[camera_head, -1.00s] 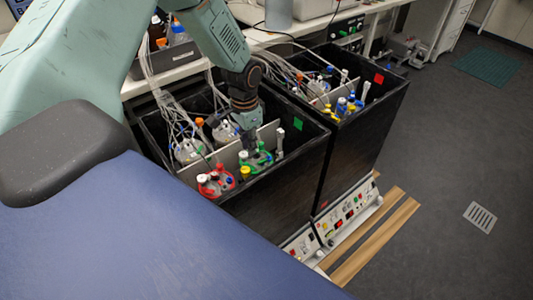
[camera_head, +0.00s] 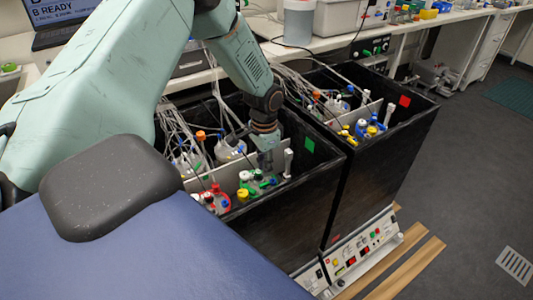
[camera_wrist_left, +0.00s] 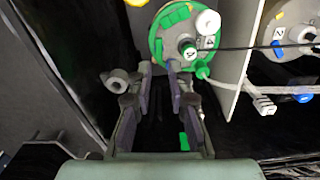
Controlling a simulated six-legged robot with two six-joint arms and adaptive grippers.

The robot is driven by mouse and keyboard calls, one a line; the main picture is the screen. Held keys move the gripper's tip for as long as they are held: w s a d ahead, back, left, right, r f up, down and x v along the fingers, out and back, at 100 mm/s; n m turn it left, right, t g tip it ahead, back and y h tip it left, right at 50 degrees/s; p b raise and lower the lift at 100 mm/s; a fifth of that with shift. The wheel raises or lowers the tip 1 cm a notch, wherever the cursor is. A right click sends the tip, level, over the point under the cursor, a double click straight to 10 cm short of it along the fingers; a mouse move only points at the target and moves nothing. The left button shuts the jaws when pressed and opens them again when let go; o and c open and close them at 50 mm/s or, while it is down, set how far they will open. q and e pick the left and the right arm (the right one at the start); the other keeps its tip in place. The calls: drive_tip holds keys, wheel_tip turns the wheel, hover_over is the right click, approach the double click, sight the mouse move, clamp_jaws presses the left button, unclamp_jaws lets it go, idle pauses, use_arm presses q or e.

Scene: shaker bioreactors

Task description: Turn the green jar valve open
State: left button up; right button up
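The green jar (camera_wrist_left: 170,38) has a green-marked lid with white caps and a green fitting (camera_wrist_left: 203,72) on its near right side. In the head view the green jar (camera_head: 248,190) sits in the front part of the nearer black box, partly hidden by my gripper. My left gripper (camera_wrist_left: 159,72) points at the jar's near edge, its two fingers apart with nothing seen between them. In the head view my left gripper (camera_head: 266,165) reaches down into the box just beside the jar. I cannot tell whether it touches the jar. My right gripper is not in view.
The nearer black box (camera_head: 300,205) has high walls close around my gripper. A red-ringed jar (camera_head: 214,199) stands beside the green one. A grey upright post (camera_head: 288,162) is close on the right. A light divider (camera_wrist_left: 236,65) and tubes run behind. A second box (camera_head: 385,160) adjoins.

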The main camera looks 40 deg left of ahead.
sight(264, 184)
use_arm(q)
wheel_tip(264, 184, down, 6)
drive_tip(key=shift+s+f+b, duration=0.1)
drive_tip(key=shift+b, duration=0.55)
clamp_jaws()
